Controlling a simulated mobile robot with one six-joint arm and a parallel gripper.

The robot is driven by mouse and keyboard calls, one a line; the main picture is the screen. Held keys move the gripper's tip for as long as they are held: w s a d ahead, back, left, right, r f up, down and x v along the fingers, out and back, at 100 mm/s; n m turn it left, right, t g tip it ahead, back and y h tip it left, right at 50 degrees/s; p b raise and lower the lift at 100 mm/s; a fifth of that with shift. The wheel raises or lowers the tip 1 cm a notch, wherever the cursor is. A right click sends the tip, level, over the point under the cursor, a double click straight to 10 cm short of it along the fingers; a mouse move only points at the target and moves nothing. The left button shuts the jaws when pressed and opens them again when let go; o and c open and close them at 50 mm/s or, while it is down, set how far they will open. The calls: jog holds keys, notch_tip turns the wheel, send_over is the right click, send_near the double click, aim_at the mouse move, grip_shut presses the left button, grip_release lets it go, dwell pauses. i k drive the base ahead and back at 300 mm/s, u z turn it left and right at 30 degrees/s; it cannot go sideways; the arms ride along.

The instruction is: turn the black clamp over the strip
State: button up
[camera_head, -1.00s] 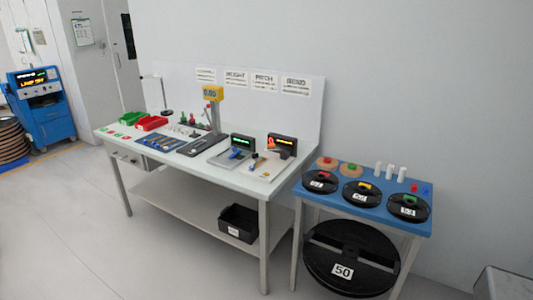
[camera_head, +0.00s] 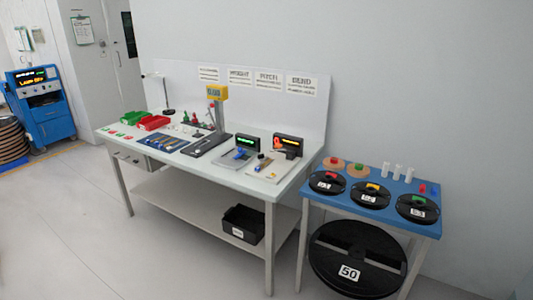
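My gripper is not in view. The black clamp and the strip are too small to make out for certain. Small fixtures stand along the white-topped workbench (camera_head: 245,186). Near its right end are a grey plate with a blue part (camera_head: 239,154) and a pale plate (camera_head: 270,168) with small dark and yellow parts. Behind these plates stand two black displays, one with green digits (camera_head: 247,143) and one with orange digits (camera_head: 288,146). Left of them is a dark base with a yellow-headed gauge (camera_head: 217,92).
A blue side table (camera_head: 345,202) holds black reels, with a large reel marked 50 (camera_head: 355,262) below. A black bin (camera_head: 243,224) sits on the bench's lower shelf. A blue cabinet (camera_head: 48,125) stands far left. The floor in front (camera_head: 90,240) is clear.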

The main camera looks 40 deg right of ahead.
aim_at(261, 157)
jog(key=u, duration=0.05)
jog(key=i, duration=1)
jog(key=z, duration=0.05)
